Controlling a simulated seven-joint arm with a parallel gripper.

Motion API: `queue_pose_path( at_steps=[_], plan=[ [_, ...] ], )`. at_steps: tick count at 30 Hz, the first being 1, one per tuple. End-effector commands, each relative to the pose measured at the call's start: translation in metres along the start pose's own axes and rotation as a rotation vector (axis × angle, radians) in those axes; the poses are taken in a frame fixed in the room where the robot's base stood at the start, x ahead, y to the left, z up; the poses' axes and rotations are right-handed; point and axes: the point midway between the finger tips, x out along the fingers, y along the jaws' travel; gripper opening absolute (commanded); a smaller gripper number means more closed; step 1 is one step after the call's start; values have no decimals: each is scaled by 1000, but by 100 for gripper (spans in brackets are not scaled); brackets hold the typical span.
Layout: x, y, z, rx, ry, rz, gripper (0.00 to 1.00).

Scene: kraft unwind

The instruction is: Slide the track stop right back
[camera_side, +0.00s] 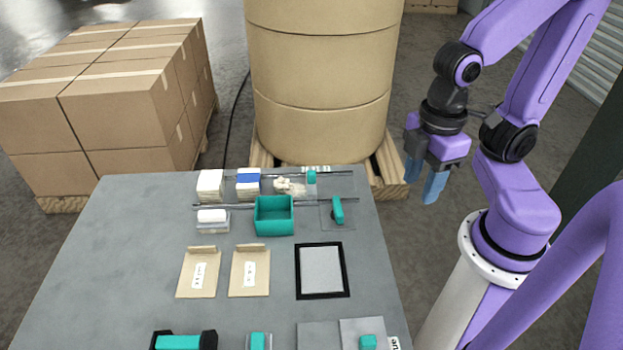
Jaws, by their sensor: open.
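Two thin grey rails run left to right across the back of the grey table (120,235). A teal upright piece (337,210) stands on a clear plate at the right end of the front rail and looks like a track stop. A smaller teal block (311,177) sits near the right part of the back rail. I cannot tell for certain which one is the track stop. My gripper (424,179) has blue fingers pointing down. It is open and empty, beyond the table's right edge, apart from both teal pieces.
A teal open box (274,216) stands by the front rail, left of the upright piece. White stacks (210,186) stand at the back left. Two tan trays (198,273) and a black-framed panel (321,271) lie in the middle. The table's left side is clear.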

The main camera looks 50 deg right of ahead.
Motion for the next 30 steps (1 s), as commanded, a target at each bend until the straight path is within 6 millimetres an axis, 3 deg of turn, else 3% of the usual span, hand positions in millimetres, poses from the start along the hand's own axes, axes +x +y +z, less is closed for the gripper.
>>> queue_pose_path(
  at_steps=[4,8,14,18,24,30],
  plan=[
    [-1,4,-6,10,-1,1,47],
    [-6,22,-26,46,-5,3,47],
    [-12,80,-69,129,-15,6,47],
    [-12,132,-90,186,-21,7,47],
    [-8,207,-100,261,-27,7,47],
    [-4,254,-96,305,-30,6,47]
  ],
)
